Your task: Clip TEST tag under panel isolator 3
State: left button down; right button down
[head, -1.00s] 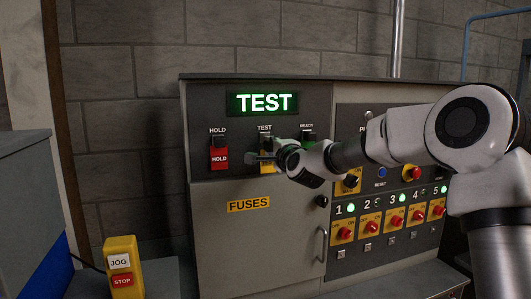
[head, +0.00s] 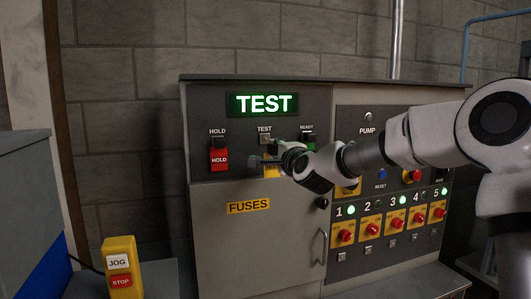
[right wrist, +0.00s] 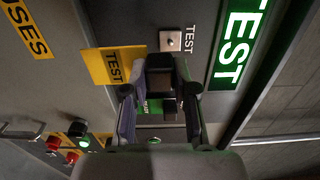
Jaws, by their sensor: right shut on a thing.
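The yellow TEST tag (head: 271,170) is in the grip of my right gripper (head: 266,156), in front of the panel's upper left part. It sits below the bare TEST hook plate (head: 265,139), apart from it. In the right wrist view the tag (right wrist: 108,66) reads TEST and sticks out to the left of the fingers (right wrist: 160,105), beside the hook plate (right wrist: 170,39). Panel isolator 3 (head: 397,222) is a red knob on a yellow plate, lower right, with a lit green lamp above. A small clip plate (head: 392,243) is under it. My left gripper is out of view.
A red HOLD tag (head: 219,158) hangs left of the TEST hook, and a green READY tag (head: 308,141) hangs right of it. The FUSES door (head: 260,245) has a protruding handle (head: 322,245). A yellow JOG/STOP box (head: 121,266) stands lower left.

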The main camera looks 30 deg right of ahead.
jog(key=w+a+f, duration=0.2)
jog(key=a+f, duration=0.3)
jog(key=f, duration=0.7)
jog(key=w+a+f, duration=0.1)
jog(key=a+f, duration=0.4)
jog(key=f, duration=0.7)
jog(key=s+a+f+n+y, duration=0.1)
jog(key=s+a+f, duration=0.3)
jog(key=f, duration=0.3)
jog(key=s+a+f+y+b, duration=0.1)
jog(key=s+a+f, duration=0.3)
jog(key=f, duration=0.3)
jog(key=s+a+f+n+y, duration=0.1)
jog(key=s+a+f+y, duration=0.1)
jog(key=s+a+f, duration=0.2)
notch_tip(320, 180, down, 4)
jog(key=shift+a+r+n, duration=0.15)
jog(key=shift+a+n, duration=0.15)
jog(key=shift+a, duration=0.85)
